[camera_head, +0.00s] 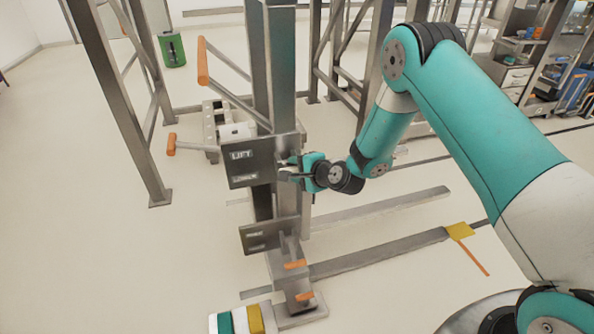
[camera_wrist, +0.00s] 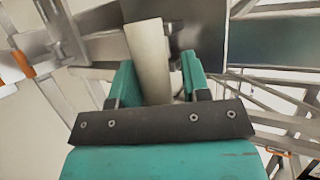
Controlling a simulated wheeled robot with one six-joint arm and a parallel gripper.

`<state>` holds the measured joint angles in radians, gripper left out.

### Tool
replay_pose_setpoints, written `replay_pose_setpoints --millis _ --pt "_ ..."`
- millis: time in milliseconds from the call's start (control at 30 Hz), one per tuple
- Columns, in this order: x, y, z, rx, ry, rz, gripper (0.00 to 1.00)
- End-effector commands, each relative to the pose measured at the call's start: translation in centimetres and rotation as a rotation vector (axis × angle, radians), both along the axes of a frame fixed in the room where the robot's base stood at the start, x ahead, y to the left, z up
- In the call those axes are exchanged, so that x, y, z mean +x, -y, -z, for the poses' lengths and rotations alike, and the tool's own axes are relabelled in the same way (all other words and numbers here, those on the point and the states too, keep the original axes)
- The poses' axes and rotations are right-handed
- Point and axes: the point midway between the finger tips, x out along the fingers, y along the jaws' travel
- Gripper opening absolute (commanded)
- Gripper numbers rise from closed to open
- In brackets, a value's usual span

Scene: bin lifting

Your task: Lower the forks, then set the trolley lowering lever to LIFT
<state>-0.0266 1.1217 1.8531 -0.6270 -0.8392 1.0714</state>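The trolley mast (camera_head: 281,100) stands upright in the middle of the head view. Its dark plate (camera_head: 240,168) reads LIFT above and what looks like LOWER below. My gripper (camera_head: 286,169) is at this plate's right edge. In the wrist view a pale flat bar (camera_wrist: 149,55), perhaps the lever, lies between my gripper's teal fingers (camera_wrist: 160,83). A narrow gap shows right of the bar, so the fingers look open around it. The lever's setting is unclear. Two long grey bars, perhaps the forks, lie low near the floor: one farther (camera_head: 380,209), one nearer (camera_head: 380,255).
Orange-handled levers (camera_head: 203,62) stick out left of the mast. A lower dark plate (camera_head: 258,237) and orange-tipped pedals (camera_head: 297,264) are below. Metal frame legs (camera_head: 118,95) stand at left. A green bin (camera_head: 172,50) is at the back. The left floor is clear.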

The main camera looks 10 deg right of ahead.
Motion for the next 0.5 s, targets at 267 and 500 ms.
replay_pose_setpoints --millis 267,500 --pt "-0.1 0.0 0.1 -0.001 -0.005 -0.001 0.55" --pt "-1.7 0.9 -0.5 -0.001 -0.009 0.001 0.55"
